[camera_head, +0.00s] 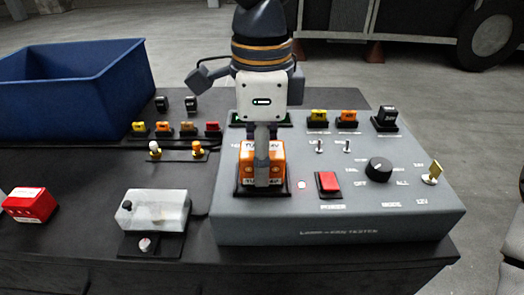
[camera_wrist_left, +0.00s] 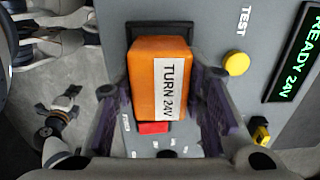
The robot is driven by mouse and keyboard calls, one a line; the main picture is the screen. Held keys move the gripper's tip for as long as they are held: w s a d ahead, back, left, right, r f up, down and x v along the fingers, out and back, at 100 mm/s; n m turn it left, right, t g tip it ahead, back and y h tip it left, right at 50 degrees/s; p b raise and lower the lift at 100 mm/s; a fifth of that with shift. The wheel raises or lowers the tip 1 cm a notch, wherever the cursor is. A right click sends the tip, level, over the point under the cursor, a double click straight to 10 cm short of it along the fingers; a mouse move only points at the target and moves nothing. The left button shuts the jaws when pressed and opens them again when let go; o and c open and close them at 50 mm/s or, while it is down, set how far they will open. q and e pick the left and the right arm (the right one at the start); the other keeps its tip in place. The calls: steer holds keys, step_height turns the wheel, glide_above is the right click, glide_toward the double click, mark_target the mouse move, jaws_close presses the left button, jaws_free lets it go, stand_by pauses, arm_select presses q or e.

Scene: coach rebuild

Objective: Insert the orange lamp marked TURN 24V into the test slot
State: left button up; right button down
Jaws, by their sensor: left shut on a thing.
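The orange lamp (camera_head: 277,160), with a white TURN 24V label, is upright at the black-rimmed test slot (camera_head: 240,192) on the left of the grey tester (camera_head: 330,215). My left gripper (camera_head: 262,165) comes down from above and is shut on it. In the left wrist view, the fingers (camera_wrist_left: 165,105) lie on both sides of the lamp (camera_wrist_left: 145,80), and part of the dark slot (camera_wrist_left: 133,32) shows beyond it. The lamp's lower end is hidden, so I cannot tell how deep it sits. My right gripper (camera_wrist_left: 62,112) shows small at the left; its opening is unclear.
The tester carries a red power switch (camera_head: 328,183), a black knob (camera_head: 379,169), a yellow button (camera_wrist_left: 236,63) and a display (camera_wrist_left: 295,60) reading READY 24V. Several small lamps (camera_head: 187,129) stand on the table. A blue bin (camera_head: 75,95), grey-white block (camera_head: 157,209) and red box (camera_head: 30,204) are at left.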

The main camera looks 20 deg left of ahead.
arm_select(q)
steer(key=shift+f, duration=0.2)
steer(key=shift+r, duration=0.1)
steer(key=shift+r, duration=0.3)
stand_by(0.6)
steer(key=shift+f, duration=0.6)
stand_by(0.6)
steer(key=o, duration=0.9)
steer(key=shift+o, duration=0.2)
